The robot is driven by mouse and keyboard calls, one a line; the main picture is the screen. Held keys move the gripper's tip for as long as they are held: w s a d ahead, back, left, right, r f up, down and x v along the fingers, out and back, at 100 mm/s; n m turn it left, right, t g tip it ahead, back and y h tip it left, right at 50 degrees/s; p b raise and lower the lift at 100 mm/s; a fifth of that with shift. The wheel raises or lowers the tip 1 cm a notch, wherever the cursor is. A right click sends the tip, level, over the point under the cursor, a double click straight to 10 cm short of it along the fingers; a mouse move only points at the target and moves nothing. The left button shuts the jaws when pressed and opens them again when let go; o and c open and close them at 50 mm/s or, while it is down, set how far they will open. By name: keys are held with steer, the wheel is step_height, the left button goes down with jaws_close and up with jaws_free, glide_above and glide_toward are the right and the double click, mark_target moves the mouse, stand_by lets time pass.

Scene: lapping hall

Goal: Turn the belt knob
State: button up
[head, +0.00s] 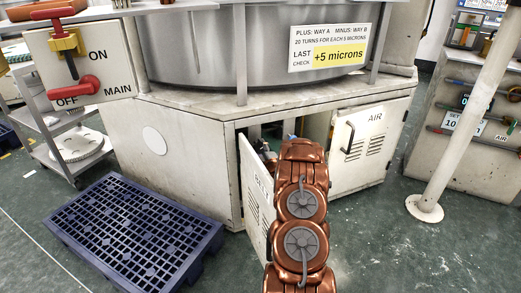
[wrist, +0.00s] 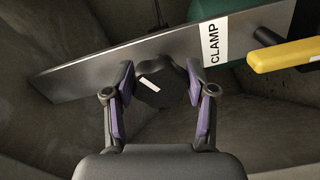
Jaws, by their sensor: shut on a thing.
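In the wrist view a black knob (wrist: 155,84) with a white mark sits on a grey metal plate. I take it to be the belt knob; no label for it shows. My gripper (wrist: 160,85) is shut on it, one purple-padded finger on each side. In the head view my arm reaches into the open cabinet under the round machine, and the knob and fingertips are hidden there.
Beside the knob are a label reading CLAMP (wrist: 214,42) and a yellow handle (wrist: 284,55). The open cabinet door (head: 257,200) stands left of my arm, the AIR door (head: 362,150) right. A blue pallet (head: 135,235) lies at the left; a white post (head: 465,110) stands right.

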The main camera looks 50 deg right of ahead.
steer(key=o, duration=1.2)
steer(key=shift+c, duration=0.2)
steer(key=v, duration=1.2)
steer(key=shift+r, duration=0.1)
